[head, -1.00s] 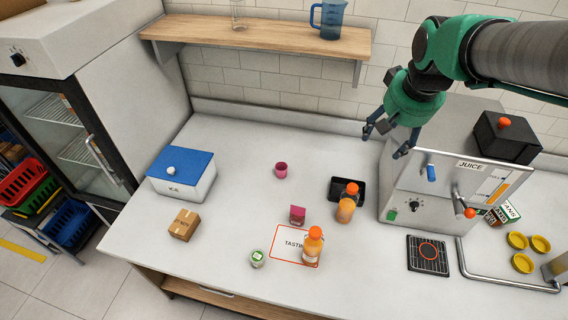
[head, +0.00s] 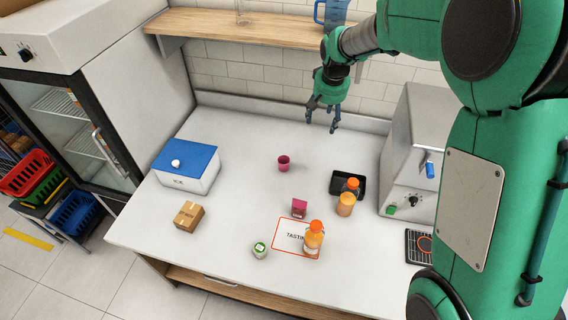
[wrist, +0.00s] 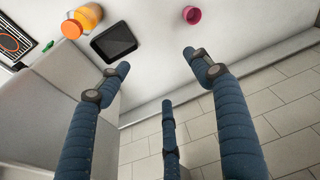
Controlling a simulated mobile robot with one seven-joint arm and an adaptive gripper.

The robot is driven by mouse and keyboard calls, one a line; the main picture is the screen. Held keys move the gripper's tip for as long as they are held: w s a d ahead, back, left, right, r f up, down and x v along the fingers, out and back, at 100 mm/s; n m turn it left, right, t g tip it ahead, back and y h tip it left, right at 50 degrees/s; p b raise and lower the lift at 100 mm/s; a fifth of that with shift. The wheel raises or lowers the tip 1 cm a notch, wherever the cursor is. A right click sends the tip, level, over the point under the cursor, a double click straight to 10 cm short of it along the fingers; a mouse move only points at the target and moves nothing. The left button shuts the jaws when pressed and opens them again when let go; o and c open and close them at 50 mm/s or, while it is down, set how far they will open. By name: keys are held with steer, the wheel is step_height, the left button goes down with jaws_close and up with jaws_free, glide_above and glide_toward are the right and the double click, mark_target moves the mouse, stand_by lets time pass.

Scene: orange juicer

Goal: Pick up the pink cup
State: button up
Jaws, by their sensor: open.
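The pink cup (head: 284,163) stands upright on the white counter (head: 240,140), left of the black tray. It also shows in the wrist view (wrist: 191,15) near the top edge, beyond the fingertips. My gripper (head: 322,117) is open and empty. It hangs above the back of the counter, behind and to the right of the cup, in front of the tiled wall. Its blue fingers (wrist: 155,85) are spread apart in the wrist view and touch nothing that I can see.
A black tray (head: 338,190) and an orange bottle (head: 345,206) stand right of the cup. A magenta box (head: 299,208) and another orange bottle (head: 313,240) stand in front. A wooden shelf (head: 245,27) overhangs the back. Counter around the cup is clear.

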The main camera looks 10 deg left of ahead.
steer(key=w+a+f+p, duration=0.1)
steer(key=w+a+f, duration=0.1)
steer(key=a+f, duration=0.5)
steer(key=w+a+f+n+g+p, duration=0.1)
steer(key=w+a+f, duration=0.2)
steer(key=a+f, duration=0.5)
step_height(320, 180, down, 6)
steer(key=shift+w+r, duration=0.15)
steer(key=shift+w, duration=0.1)
glide_toward(284, 161)
steer(key=shift+s+f, duration=0.7)
steer(key=shift+f, duration=0.25)
steer(key=shift+w+a+f, duration=0.1)
steer(key=shift+f, duration=1.2)
steer(key=shift+w+a+f, duration=0.1)
steer(key=shift+f, duration=1.2)
steer(key=c, duration=0.9)
